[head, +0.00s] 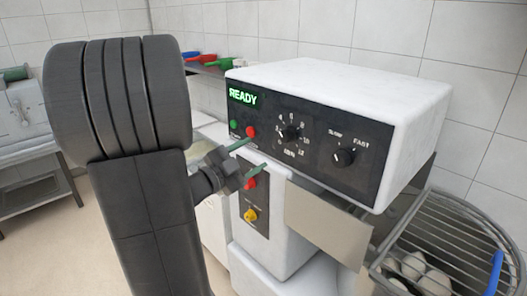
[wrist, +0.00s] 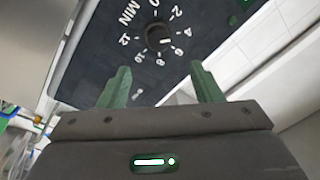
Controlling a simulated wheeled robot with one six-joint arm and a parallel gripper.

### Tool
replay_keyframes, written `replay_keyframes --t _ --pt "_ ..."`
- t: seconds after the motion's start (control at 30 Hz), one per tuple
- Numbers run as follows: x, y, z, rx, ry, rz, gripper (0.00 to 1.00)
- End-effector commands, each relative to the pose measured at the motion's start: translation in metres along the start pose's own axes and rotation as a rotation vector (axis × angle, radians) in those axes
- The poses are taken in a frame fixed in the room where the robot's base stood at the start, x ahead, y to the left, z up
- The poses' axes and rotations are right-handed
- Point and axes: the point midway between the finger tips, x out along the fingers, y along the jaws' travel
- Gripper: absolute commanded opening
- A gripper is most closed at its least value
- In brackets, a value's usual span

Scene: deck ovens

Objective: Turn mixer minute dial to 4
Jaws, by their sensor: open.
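The mixer's minute dial (head: 291,133) is a small black knob on the black control panel, ringed by white numbers. In the wrist view the dial (wrist: 157,37) sits ahead of the fingertips with a scale from 0 to 12 and the label MIN. A small pale mark shows on the knob's right side, toward the 4 and 6; its exact setting is too small to read. My gripper (head: 255,155) has green fingers and is left of the dial, apart from it. In the wrist view my gripper (wrist: 160,72) is open and empty, its fingers spread wider than the knob.
The panel also has a green READY display (head: 243,97), a green button (head: 233,125), a red button (head: 251,132) and a SLOW–FAST dial (head: 343,157). Below are another red button (head: 250,183) and a yellow knob (head: 250,215). A wire guard (head: 455,235) stands at lower right.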

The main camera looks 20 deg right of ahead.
Motion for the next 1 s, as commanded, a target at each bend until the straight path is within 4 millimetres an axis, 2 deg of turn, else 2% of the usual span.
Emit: replay_keyframes --t 0.2,0.63,0.77,1.0 --pt "-0.017 0.0 0.0 0.001 0.0 -0.001 0.59" --pt "-0.017 0.0 -0.001 0.0 0.001 0.001 0.59" --pt "-0.009 0.0 0.0 -0.001 0.001 0.002 0.59" --pt "0.026 0.001 -0.001 -0.001 0.003 0.005 0.59"
